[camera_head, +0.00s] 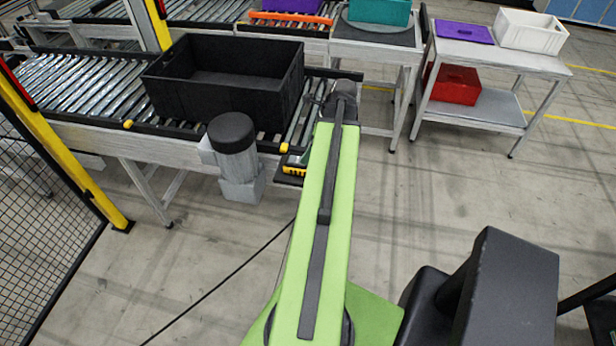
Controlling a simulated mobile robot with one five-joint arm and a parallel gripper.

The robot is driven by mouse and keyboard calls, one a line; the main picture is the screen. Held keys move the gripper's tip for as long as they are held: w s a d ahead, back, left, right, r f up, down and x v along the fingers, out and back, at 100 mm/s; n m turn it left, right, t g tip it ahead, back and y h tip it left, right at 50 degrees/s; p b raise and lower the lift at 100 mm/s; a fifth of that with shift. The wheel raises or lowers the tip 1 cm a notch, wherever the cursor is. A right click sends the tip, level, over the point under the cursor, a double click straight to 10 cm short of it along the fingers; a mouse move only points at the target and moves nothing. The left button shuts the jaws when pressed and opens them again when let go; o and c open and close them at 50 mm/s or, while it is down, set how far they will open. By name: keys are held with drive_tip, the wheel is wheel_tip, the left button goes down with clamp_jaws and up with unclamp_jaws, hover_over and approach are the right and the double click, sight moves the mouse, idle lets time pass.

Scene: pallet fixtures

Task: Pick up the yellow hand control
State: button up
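I cannot make out a yellow hand control for certain. A small yellow and black item (294,170) shows at the near end of the roller conveyor, just left of my arm and partly hidden by it; it is too small to identify. My green arm reaches forward up the middle of the view to the conveyor's right end. Its dark end is beside the black crate (225,98). My gripper's fingers are not clearly visible there, and the arm hides what lies directly beneath.
The crate sits on the roller conveyor (65,85), with a grey motor (235,150) below its front edge. A cart (490,55) at the right carries a white bin (530,32) and a red box (455,85). A mesh fence (40,200) stands left. Floor at right centre is clear.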

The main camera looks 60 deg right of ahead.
sight(299, 160)
drive_tip(key=b+x, duration=0.6)
drive_tip(key=x, duration=0.2)
drive_tip(key=shift+w+f, duration=0.25)
drive_tip(key=shift+w, duration=0.1)
drive_tip(key=shift+r, duration=0.15)
clamp_jaws()
drive_tip(key=shift+r, duration=0.1)
